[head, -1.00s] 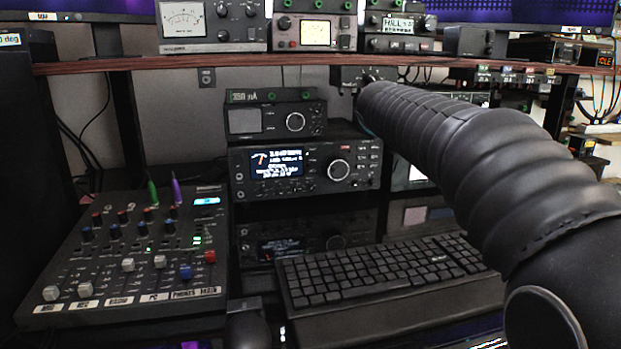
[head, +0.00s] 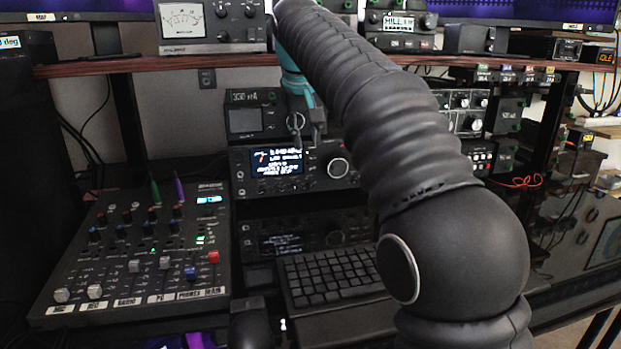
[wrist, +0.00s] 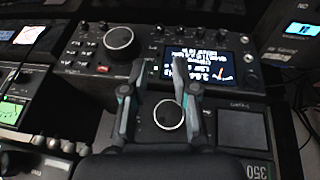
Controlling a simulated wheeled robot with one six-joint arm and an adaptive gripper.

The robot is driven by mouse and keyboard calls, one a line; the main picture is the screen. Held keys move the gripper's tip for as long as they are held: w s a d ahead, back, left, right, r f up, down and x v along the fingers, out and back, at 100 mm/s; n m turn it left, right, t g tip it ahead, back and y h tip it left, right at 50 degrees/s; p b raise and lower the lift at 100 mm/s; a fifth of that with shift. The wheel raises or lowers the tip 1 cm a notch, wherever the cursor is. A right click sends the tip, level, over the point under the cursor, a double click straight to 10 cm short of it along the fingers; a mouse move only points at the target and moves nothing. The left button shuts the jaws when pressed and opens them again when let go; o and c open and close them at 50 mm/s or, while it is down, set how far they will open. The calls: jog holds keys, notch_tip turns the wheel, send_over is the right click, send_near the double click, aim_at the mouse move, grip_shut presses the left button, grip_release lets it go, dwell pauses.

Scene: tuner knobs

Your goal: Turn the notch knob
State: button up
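No legible label marks which knob is the notch knob. A black radio (head: 240,160) with a lit screen and a large tuning knob (head: 338,168) sits on the desk under the shelf. In the wrist view the picture is upside down; that large knob (wrist: 120,37) is at upper left. A smaller box (head: 243,120) sits on the radio, with a silver-rimmed knob (wrist: 168,114). My gripper (head: 306,136) is in front of this box and the radio's top. In the wrist view my gripper (wrist: 158,68) is open, its fingers apart with nothing between them.
A wooden shelf (head: 110,65) with meters runs above. A mixer (head: 130,255) with sliders lies at left, and a keyboard (head: 325,278) in front of the radio, partly behind my arm. More equipment (head: 465,120) stands to the right.

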aim_at(311, 185)
jog(key=b+x, duration=0.3)
jog(key=x, duration=1)
jog(key=shift+w+f, duration=0.1)
jog(key=shift+f, duration=0.2)
jog(key=shift+d, duration=0.1)
grip_shut()
